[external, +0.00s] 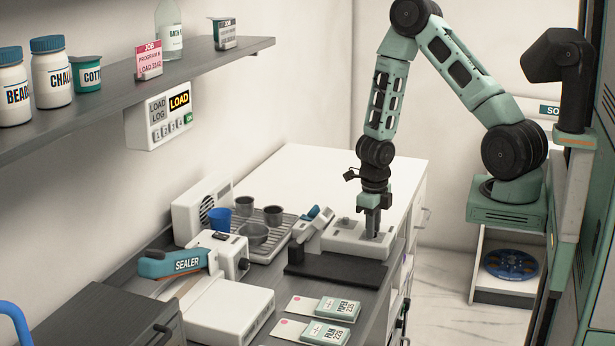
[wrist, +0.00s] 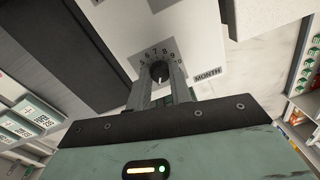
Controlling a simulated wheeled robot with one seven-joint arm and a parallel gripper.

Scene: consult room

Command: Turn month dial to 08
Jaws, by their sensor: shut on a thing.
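The month dial (wrist: 159,70) is a small dark round knob on a white panel in the wrist view. An arc of printed numbers, with 5, 6, 7, 8 and 9 readable, curves above it, and a MONTH label (wrist: 207,75) lies to its right. My gripper (wrist: 161,84) is shut on the dial, one finger on each side. Which number the dial points to is too small to tell. In the external view my gripper (external: 373,222) points straight down onto the right end of the white dial device (external: 345,242) and hides the dial there.
The white counter (external: 330,165) behind is clear.

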